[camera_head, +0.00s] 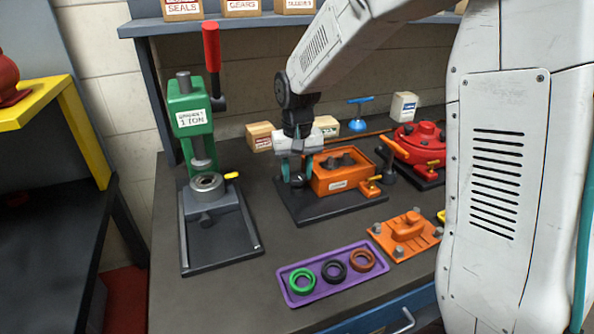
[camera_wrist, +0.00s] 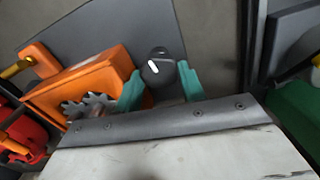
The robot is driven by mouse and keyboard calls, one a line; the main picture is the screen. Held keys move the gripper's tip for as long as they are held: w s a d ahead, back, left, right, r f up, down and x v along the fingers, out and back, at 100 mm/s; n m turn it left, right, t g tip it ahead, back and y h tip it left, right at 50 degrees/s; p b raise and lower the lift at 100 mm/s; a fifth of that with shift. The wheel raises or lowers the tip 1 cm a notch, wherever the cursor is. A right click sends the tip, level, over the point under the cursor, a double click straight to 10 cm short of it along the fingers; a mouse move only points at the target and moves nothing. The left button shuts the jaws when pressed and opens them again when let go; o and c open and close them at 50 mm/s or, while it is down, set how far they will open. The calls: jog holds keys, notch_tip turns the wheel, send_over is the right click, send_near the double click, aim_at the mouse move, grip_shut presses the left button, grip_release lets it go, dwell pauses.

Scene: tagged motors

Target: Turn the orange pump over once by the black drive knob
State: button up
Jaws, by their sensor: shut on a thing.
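The orange pump (camera_head: 338,172) stands open-topped on a black base plate on the bench. In the wrist view its orange body (camera_wrist: 88,84) is at the left, with a toothed grey gear (camera_wrist: 88,106) inside. The black drive knob (camera_wrist: 158,68) with a white mark sits at the pump's end. My gripper (camera_wrist: 160,84) has its teal fingers on both sides of the knob and is shut on it. In the head view my gripper (camera_head: 293,176) is at the pump's left end, where the knob is mostly hidden.
An orange cover (camera_head: 406,234) lies in front of the pump. A purple tray (camera_head: 300,298) holds green, black and brown rings. A green press (camera_head: 190,120) stands at the left, and a red pump (camera_head: 418,142) at the right. Small boxes stand behind. Bare bench lies between press and pump.

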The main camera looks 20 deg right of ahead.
dwell(0.3)
jog(key=o, duration=1)
